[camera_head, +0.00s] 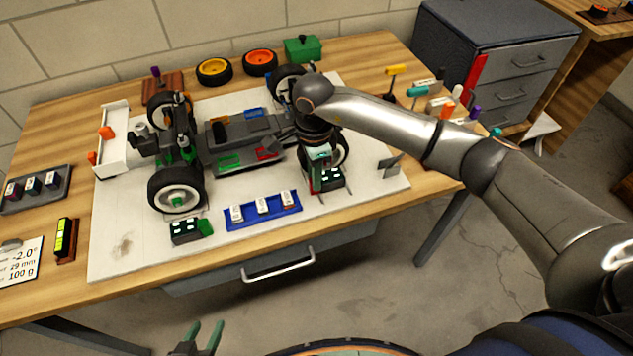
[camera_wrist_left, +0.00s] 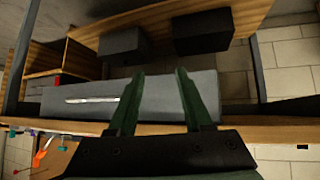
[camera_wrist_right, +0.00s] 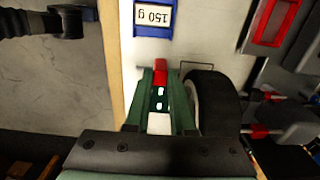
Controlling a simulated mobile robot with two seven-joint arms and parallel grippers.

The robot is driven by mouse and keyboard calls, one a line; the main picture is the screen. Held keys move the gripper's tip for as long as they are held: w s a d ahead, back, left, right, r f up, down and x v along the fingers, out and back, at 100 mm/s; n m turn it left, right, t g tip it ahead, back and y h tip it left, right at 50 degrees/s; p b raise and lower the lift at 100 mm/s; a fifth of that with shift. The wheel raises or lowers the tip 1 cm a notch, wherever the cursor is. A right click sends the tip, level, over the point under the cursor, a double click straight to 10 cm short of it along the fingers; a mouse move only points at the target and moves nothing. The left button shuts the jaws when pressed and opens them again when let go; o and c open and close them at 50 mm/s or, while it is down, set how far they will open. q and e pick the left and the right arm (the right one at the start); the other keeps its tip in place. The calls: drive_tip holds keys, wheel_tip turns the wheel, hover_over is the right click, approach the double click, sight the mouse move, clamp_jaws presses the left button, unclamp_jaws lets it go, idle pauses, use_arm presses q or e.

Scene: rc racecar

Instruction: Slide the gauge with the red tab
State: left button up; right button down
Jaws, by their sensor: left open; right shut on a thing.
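The gauge with the red tab (camera_head: 332,179) is a small dark block with a lit display. It sits on the white board (camera_head: 125,255) at the car's front-right wheel. My right gripper (camera_head: 319,182) reaches down from above and is shut on it; its red tab (camera_wrist_right: 160,76) shows between the fingers (camera_wrist_right: 162,88) in the right wrist view, beside the black tire (camera_wrist_right: 212,105). The fingers hide part of the gauge. My left gripper (camera_head: 206,334) is open and empty, low in front of the table; its open fingers (camera_wrist_left: 155,78) also show in the left wrist view.
The RC car chassis (camera_head: 235,145) fills the board's middle. A second gauge with a green tab (camera_head: 188,230) stands by the left wheel (camera_head: 176,190). A blue tray (camera_head: 262,212) of weights lies between the gauges. Tools (camera_head: 440,100) stand at the right.

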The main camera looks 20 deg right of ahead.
drive_tip(key=shift+w, duration=0.45)
use_arm(q)
drive_tip(key=shift+w+d+r, duration=0.3)
drive_tip(key=shift+w+d, duration=0.25)
use_arm(e)
drive_tip(key=shift+w+r, duration=0.1)
drive_tip(key=shift+r, duration=0.05)
drive_tip(key=c, duration=1)
unclamp_jaws()
drive_tip(key=shift+o, duration=1.2)
use_arm(q)
drive_tip(key=shift+s+a+f, duration=0.1)
drive_tip(key=shift+s+f, duration=0.15)
drive_tip(key=shift+f, duration=0.05)
drive_tip(key=shift+w+r, duration=0.1)
use_arm(e)
wheel_tip(320, 180, up, 12)
drive_tip(key=shift+r, duration=0.2)
drive_tip(key=shift+a, duration=0.1)
